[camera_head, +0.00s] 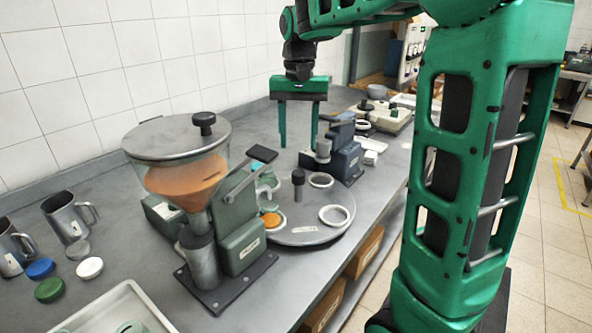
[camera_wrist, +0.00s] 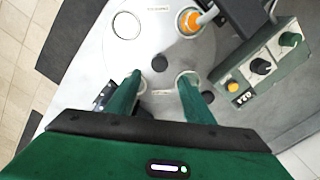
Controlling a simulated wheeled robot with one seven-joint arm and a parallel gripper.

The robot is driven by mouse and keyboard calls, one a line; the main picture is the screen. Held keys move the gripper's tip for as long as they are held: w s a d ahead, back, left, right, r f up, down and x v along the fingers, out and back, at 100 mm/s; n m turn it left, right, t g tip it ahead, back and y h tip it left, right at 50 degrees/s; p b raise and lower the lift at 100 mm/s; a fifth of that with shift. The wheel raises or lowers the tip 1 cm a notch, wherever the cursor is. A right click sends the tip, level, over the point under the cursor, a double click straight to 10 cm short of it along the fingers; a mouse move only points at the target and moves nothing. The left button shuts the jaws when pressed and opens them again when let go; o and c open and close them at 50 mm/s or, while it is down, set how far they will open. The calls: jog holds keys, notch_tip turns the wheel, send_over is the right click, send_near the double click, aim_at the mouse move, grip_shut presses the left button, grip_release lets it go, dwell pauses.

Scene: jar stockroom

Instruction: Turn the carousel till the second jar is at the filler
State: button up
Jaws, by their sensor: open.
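The carousel (camera_head: 300,238) is a round grey turntable with an upright dark knob (camera_head: 298,182) at its middle and white rings (camera_head: 337,215) around it. I cannot tell whether the rings are jar rims or empty seats. The filler (camera_head: 240,245) has a clear hopper of orange contents and stands at the carousel's left. An orange-filled jar (camera_wrist: 189,21) sits on the disc by the filler's nozzle. My gripper (camera_head: 298,145) is open and empty above the carousel. In the wrist view its fingers (camera_wrist: 161,77) lie either side of the knob (camera_wrist: 160,63), apart from it. Which jar is second is not clear.
A blue-grey device (camera_head: 343,150) stands just behind the carousel. A control box with knobs (camera_wrist: 262,66) is beside it in the wrist view. Metal jugs (camera_head: 68,218), coloured lids (camera_head: 49,289) and a white tray (camera_head: 118,310) are at left. A tiled wall runs behind.

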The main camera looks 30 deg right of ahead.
aim_at(298, 172)
notch_tip(298, 172, down, 10)
jog(key=shift+r, duration=0.25)
jog(key=shift+c, duration=0.6)
grip_shut()
